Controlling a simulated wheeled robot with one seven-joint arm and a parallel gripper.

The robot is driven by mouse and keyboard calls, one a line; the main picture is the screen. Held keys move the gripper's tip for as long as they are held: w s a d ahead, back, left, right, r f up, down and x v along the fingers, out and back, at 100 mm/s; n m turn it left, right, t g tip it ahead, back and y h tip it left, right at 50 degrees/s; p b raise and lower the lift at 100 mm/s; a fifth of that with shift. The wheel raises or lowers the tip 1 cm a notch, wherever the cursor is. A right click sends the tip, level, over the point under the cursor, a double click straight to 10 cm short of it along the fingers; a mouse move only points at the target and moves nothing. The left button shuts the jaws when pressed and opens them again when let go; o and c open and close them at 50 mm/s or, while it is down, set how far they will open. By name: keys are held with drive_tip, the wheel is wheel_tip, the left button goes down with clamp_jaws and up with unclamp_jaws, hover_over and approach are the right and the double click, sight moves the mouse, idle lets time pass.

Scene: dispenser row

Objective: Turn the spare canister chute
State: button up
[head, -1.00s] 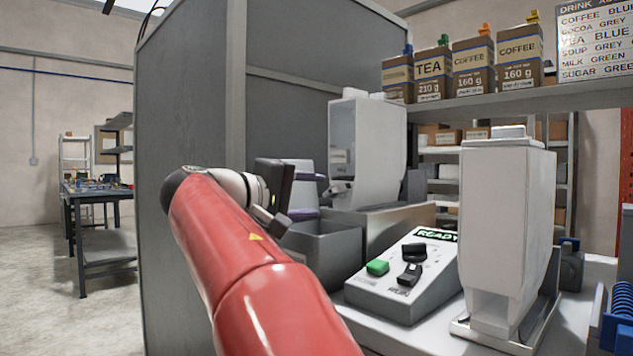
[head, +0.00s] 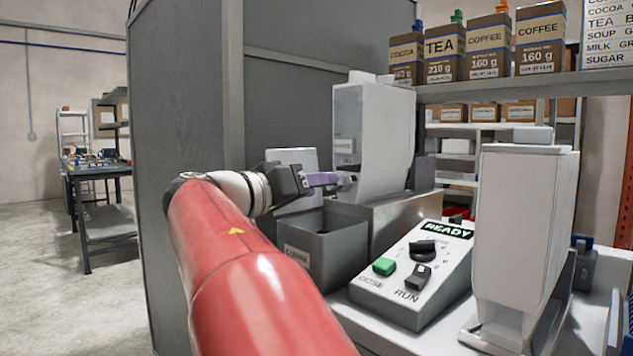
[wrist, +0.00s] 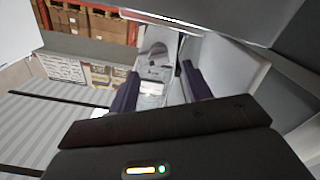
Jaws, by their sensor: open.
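A tall pale canister (head: 375,135) stands at the back beside the grey panel; its small label is too blurred to read. My gripper (head: 338,180), with purple fingers, reaches to the low front of this canister, where its chute is partly hidden by the fingers. In the wrist view my gripper (wrist: 160,88) is open, and a pale grey chute-like part (wrist: 154,75) shows between and beyond the fingers. Contact cannot be told. A second pale canister (head: 525,230) stands at the front right on a metal base. Which canister is the spare cannot be told.
A grey bin (head: 325,250) sits below my gripper. A control box (head: 415,270) with a READY display, black knobs and a green button stands between the canisters. Boxes of cocoa, tea and coffee (head: 485,50) line the shelf above. A grey panel (head: 185,130) rises behind my arm.

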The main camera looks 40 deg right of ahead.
sight(342, 183)
drive_tip(key=shift+w+d, duration=0.15)
drive_tip(key=shift+d, duration=1.25)
drive_tip(key=c, duration=1)
